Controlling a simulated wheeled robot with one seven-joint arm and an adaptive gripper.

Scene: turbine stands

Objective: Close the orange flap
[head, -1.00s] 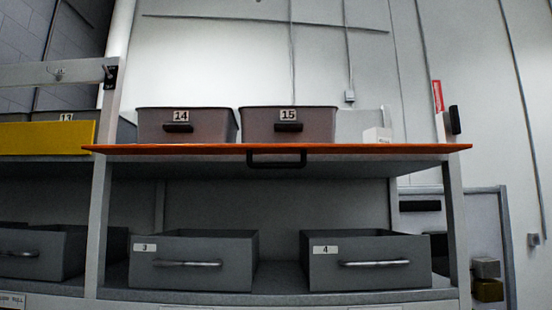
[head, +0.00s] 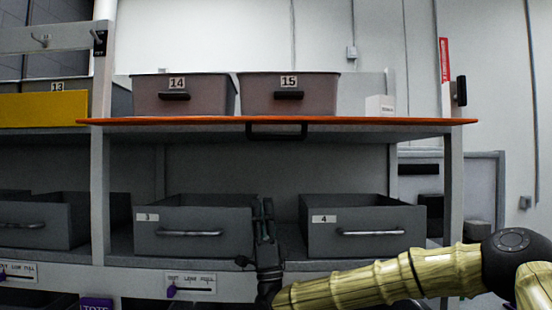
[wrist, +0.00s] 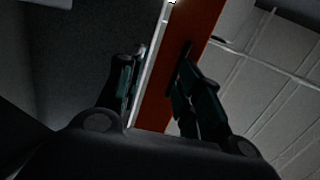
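The orange flap (head: 370,122) lies about level in the head view, seen nearly edge-on as a long thin strip across the shelf unit. Its black handle (head: 277,136) hangs at the front edge, near the middle. My gripper (head: 263,202) points upward below the handle, apart from it in the picture, between drawers 3 and 4. In the wrist view, my gripper (wrist: 162,68) has its two fingers spread with nothing held between them. The orange flap (wrist: 188,62) runs as a slanted band beyond the fingers. The handle is hard to make out there against the dark right finger.
Bins 14 (head: 185,95) and 15 (head: 289,95) stand behind the flap edge. Drawer 3 (head: 194,226) and drawer 4 (head: 362,228) flank my gripper below. A yellow panel (head: 44,109) is at left. A small white box (head: 379,106) stands at right.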

